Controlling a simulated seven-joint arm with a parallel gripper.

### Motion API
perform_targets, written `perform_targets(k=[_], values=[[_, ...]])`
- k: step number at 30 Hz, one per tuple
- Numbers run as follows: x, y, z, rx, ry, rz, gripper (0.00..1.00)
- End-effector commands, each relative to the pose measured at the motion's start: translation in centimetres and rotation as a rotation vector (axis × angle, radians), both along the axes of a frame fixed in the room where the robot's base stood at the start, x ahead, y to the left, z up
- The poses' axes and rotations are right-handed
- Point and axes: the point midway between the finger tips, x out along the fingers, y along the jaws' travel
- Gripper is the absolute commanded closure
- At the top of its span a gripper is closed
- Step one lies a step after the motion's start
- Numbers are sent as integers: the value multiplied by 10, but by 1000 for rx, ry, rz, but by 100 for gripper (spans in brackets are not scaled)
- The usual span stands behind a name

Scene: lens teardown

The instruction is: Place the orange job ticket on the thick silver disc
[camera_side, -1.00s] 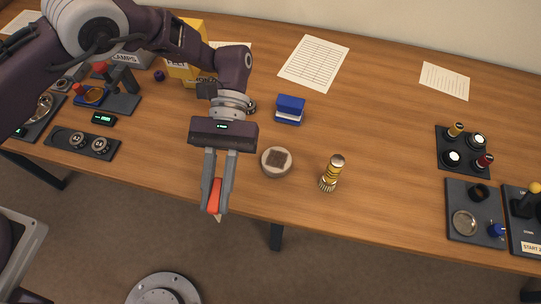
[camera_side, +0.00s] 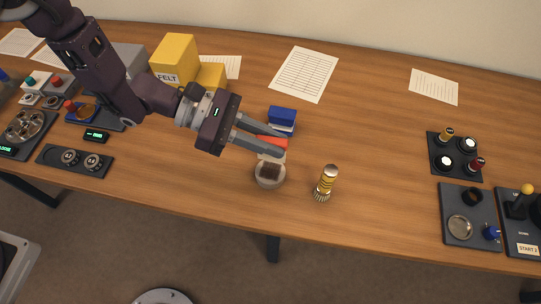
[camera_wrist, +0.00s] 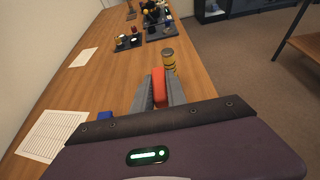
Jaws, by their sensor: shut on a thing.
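The orange job ticket (camera_side: 273,143) is held between the fingers of my gripper (camera_side: 283,144). It also shows as an orange strip (camera_wrist: 159,88) between the fingers in the wrist view. A pale piece shows just below the orange part in the side view. The thick silver disc (camera_side: 270,181) lies on the table with a dark brown square patch on its top. My gripper is just behind and above the disc in the side view; I cannot tell whether the ticket touches it. The disc is hidden in the wrist view.
A brass-and-silver cylinder (camera_side: 326,183) stands close right of the disc. A blue box (camera_side: 282,115) sits just behind my fingers. Yellow boxes (camera_side: 175,58) stand at the back left. Control panels (camera_side: 468,215) lie at the right. The table between is clear.

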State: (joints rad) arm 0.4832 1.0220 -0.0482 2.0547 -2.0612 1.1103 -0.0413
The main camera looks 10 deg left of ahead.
Motion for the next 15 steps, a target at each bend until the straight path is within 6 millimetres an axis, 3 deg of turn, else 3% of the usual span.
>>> perform_targets(k=[6, 15], values=[[0, 0, -41, 1, 1, -2, 100], [0, 0, -45, -1, -1, -2, 100]])
